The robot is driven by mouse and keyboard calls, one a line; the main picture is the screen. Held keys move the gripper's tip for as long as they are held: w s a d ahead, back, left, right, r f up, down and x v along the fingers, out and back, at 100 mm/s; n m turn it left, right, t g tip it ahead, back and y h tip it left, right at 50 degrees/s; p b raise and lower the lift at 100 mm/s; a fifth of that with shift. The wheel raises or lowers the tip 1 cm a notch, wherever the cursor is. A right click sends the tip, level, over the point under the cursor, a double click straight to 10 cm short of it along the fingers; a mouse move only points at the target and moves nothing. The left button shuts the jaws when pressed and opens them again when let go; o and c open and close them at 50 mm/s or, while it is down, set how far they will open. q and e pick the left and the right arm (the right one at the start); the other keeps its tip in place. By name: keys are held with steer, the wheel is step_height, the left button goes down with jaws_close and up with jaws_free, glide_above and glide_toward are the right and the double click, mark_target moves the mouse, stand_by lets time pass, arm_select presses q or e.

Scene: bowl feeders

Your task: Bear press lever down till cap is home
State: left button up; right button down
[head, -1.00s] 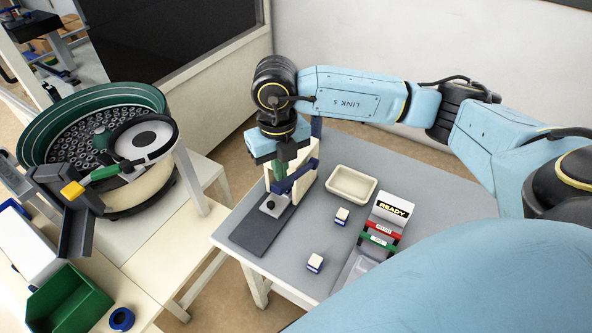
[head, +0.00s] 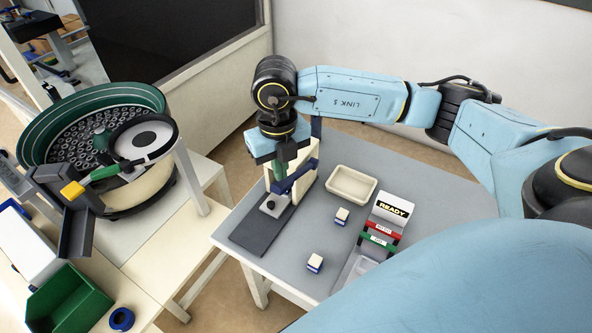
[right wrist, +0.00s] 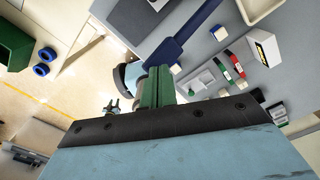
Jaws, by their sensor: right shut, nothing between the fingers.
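The press stands on the grey table (head: 338,160), with a dark base plate (head: 258,232), a cream upright and a blue press lever (head: 296,178). The lever slants down toward the front, above a small dark fixture (head: 270,206) on the plate. I cannot make out a cap there. My right gripper (head: 280,184) points down at the lever, its green fingers shut with nothing between them. In the right wrist view the fingers (right wrist: 156,80) are beside the blue lever (right wrist: 185,28); contact is unclear. My left gripper is out of view.
A cream tray (head: 352,185), two small white-topped blocks (head: 342,215) (head: 315,262) and a READY sign stand (head: 392,210) are to the right. A green bowl feeder (head: 40,130) and green bin (head: 68,308) are left. The table's left edge is close to the plate.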

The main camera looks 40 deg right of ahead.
mark_target(281, 183)
steer(key=shift+f, duration=0.1)
stand_by(0.4)
steer(key=shift+f+b, duration=1.7)
steer(key=shift+f, duration=0.25)
steer(key=shift+s+a+f+b, duration=0.1)
steer(key=shift+a+f+b, duration=0.15)
steer(key=shift+f+b, duration=0.55)
steer(key=shift+s+a+f+b, duration=0.1)
steer(key=shift+a+f+b, duration=0.15)
steer(key=shift+f+b, duration=0.5)
steer(key=shift+f, duration=0.15)
steer(key=shift+f, duration=0.2)
steer(key=shift+s+a+f+b, duration=0.1)
steer(key=shift+a+f+b, duration=0.1)
steer(key=shift+f+b, duration=1.15)
steer(key=shift+f, duration=0.55)
steer(key=shift+s+f+b, duration=0.15)
steer(key=shift+f+b, duration=0.2)
steer(key=shift+f, duration=0.05)
